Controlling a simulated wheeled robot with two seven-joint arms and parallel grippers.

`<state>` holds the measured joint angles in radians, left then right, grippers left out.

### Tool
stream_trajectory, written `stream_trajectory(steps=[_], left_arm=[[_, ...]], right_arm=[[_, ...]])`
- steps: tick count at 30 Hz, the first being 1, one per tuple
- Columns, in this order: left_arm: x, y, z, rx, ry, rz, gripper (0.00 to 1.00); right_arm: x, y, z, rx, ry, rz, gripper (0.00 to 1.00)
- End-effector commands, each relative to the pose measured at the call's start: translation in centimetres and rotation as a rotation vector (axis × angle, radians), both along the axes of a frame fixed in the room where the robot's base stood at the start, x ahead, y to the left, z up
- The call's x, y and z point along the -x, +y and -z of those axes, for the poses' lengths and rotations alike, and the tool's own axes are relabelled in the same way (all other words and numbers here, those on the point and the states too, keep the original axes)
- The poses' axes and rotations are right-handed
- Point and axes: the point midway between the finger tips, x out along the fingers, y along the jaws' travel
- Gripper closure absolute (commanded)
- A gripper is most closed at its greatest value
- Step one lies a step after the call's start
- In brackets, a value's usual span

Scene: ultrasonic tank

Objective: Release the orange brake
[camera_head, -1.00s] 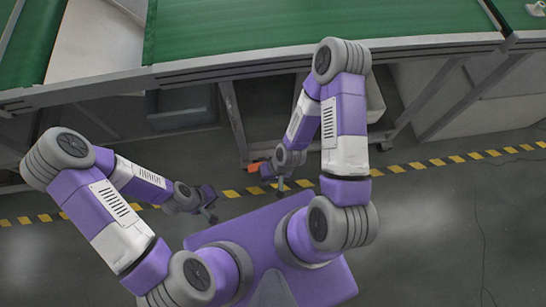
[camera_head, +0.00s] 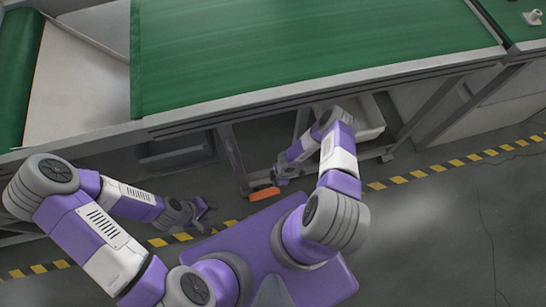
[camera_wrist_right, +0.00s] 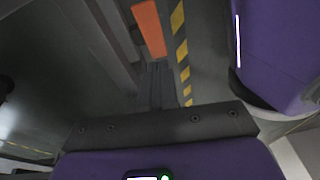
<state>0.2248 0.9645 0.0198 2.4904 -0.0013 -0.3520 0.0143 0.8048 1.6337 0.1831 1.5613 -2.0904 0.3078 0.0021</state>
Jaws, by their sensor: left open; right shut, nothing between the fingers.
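The orange brake (camera_head: 264,194) is a small flat bar low under the front edge of the green-topped bench. It also shows in the right wrist view (camera_wrist_right: 149,27), just beyond my fingertips. My right gripper (camera_head: 273,180) is low under the bench edge, close beside the brake. In the right wrist view its dark fingers (camera_wrist_right: 158,80) are together with nothing between them; I cannot tell whether they touch the brake. My left gripper (camera_head: 208,208) is open and empty, low to the left of the brake and apart from it.
A yellow-black floor stripe (camera_head: 420,174) runs along the front. The floor at right is clear.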

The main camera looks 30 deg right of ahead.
Motion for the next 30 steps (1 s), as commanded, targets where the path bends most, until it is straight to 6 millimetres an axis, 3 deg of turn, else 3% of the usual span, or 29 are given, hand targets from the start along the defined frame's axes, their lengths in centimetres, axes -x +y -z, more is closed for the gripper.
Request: stream_trajectory(steps=[6, 19, 30], left_arm=[[0.0, 0.0, 0.0, 0.000, 0.000, 0.000, 0.57], [0.0, 0.0, 0.4, 0.000, 0.000, 0.000, 0.57], [0.0, 0.0, 4.5, 0.000, 0.000, 0.000, 0.57]], right_arm=[[-0.4, -1.4, 1.5, 0.049, -0.047, -0.059, 1.00], [-0.4, -1.3, 2.2, 0.050, -0.049, -0.062, 1.00], [-0.7, -0.1, 9.3, 0.050, -0.048, -0.063, 1.00]])
